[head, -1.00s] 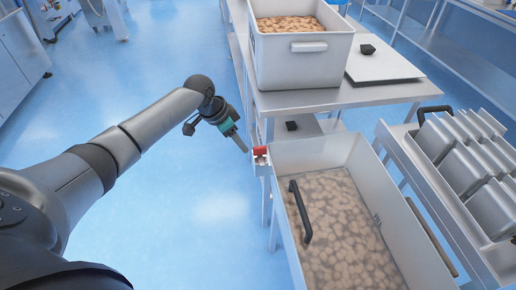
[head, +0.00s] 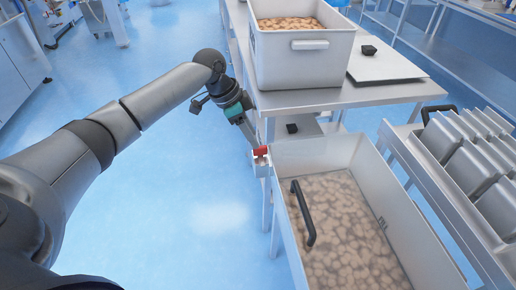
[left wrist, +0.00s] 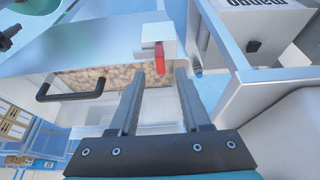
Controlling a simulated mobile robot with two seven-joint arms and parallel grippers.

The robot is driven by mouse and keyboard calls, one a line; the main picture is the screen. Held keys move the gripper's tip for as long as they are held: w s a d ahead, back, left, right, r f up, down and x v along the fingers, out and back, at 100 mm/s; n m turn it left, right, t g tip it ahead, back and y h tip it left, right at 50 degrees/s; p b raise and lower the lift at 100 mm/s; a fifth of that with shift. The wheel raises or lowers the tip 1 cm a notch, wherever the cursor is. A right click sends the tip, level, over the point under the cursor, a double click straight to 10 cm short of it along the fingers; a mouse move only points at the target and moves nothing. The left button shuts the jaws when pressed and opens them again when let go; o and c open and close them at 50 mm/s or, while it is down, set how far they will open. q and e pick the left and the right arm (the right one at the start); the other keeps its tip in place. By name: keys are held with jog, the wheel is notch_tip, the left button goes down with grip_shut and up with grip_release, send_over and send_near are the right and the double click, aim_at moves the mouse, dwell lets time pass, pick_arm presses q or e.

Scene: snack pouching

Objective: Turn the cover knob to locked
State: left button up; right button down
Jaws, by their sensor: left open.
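The red cover knob (head: 261,151) sits on a small bracket at the far left corner of the grey snack bin (head: 287,245). In the left wrist view the knob (left wrist: 160,58) hangs between and just beyond my fingertips. My left gripper (head: 254,146) is open, its tips close to the knob; the fingers (left wrist: 159,76) straddle its line with a gap on each side. I cannot tell whether they touch it. The clear cover (head: 345,205) with a black handle (head: 303,213) lies over brown snacks. My right gripper is not in view.
A metal table (head: 310,97) behind holds a white tub (head: 290,62) of snacks and a flat scale-like plate (head: 385,66). A rack of grey pouches (head: 470,150) stands at the right.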

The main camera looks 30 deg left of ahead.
aim_at(261, 156)
pick_arm(q)
jog(key=b+x, duration=0.1)
jog(key=x, duration=0.3)
jog(key=shift+f, duration=0.1)
jog(key=shift+w+d+f, duration=0.1)
jog(key=shift+f, duration=0.25)
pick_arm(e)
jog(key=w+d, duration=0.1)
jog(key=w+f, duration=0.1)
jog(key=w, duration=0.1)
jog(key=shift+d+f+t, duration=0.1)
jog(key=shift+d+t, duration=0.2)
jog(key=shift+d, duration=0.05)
pick_arm(q)
grip_shut()
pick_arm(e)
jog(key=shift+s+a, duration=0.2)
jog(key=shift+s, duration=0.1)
